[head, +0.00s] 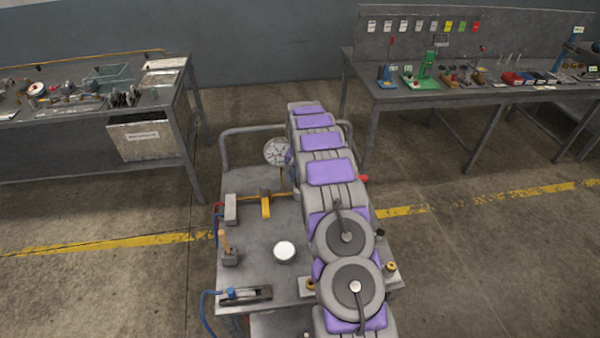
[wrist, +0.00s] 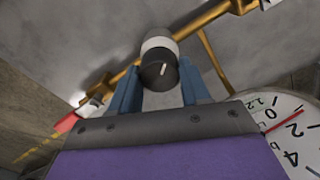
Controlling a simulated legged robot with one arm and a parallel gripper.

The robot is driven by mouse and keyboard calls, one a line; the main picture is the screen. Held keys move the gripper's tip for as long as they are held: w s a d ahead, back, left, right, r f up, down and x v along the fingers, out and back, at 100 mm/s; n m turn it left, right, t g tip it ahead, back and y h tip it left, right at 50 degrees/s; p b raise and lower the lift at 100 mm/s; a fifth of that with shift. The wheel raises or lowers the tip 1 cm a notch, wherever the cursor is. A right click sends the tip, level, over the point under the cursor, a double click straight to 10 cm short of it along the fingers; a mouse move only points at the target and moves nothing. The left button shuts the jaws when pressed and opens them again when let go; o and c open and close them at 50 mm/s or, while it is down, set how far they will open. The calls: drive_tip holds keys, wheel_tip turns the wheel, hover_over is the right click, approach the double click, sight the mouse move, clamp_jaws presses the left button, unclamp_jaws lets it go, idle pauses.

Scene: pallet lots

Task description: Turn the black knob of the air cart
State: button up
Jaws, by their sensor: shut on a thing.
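The air cart (head: 250,225) stands in front of me, a grey flat-topped cart with a tube handle at its far end. The black knob (wrist: 158,72) shows in the wrist view, with a white line on its face and a pale collar behind it on a brass pipe (wrist: 195,20). My gripper (wrist: 157,82) is shut on the black knob, one blue finger on each side. In the head view my purple and grey arm reaches over the cart and hides the knob and the gripper. A round gauge (wrist: 285,130) is close at the lower right in the wrist view.
On the cart top are a white round disc (head: 285,251), a yellow-handled fitting (head: 266,205) and a tool holder (head: 229,252). A workbench (head: 150,100) stands at left and another (head: 430,95) at right.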

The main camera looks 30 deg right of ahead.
drive_tip(key=shift+m, duration=0.3)
drive_tip(key=o, duration=1.1)
drive_tip(key=shift+c, duration=0.2)
